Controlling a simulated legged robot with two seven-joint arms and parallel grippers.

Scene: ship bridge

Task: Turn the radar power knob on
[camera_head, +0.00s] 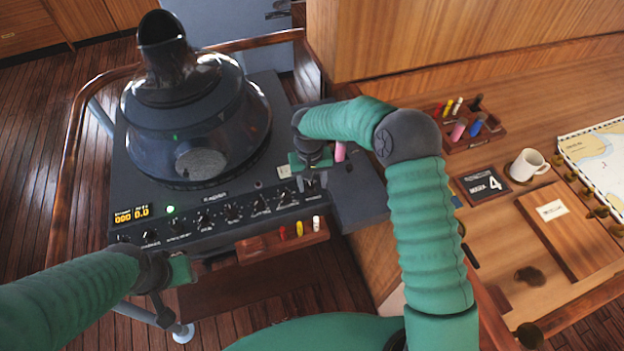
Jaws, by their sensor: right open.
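The radar console (215,213) has a row of small dark knobs along its front panel; their labels are too small to read, so I cannot tell which is the power knob. One knob (284,198) shows near the right end of the row. My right gripper (311,180) points down, open, over the right end of this row. Its fingers partly cover the panel there, and I cannot tell whether they touch a knob. An orange display (132,214) and a green lamp (170,209) are lit at the panel's left. My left gripper (172,290) is low, in front of the panel's left end; its jaw opening is unclear.
A large dark radar hood (195,120) stands on the console. A wooden rail (72,165) runs around the console. A small tray (282,242) with markers hangs below the panel. At the right, a chart desk holds a white mug (527,165) and a pen holder (470,130).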

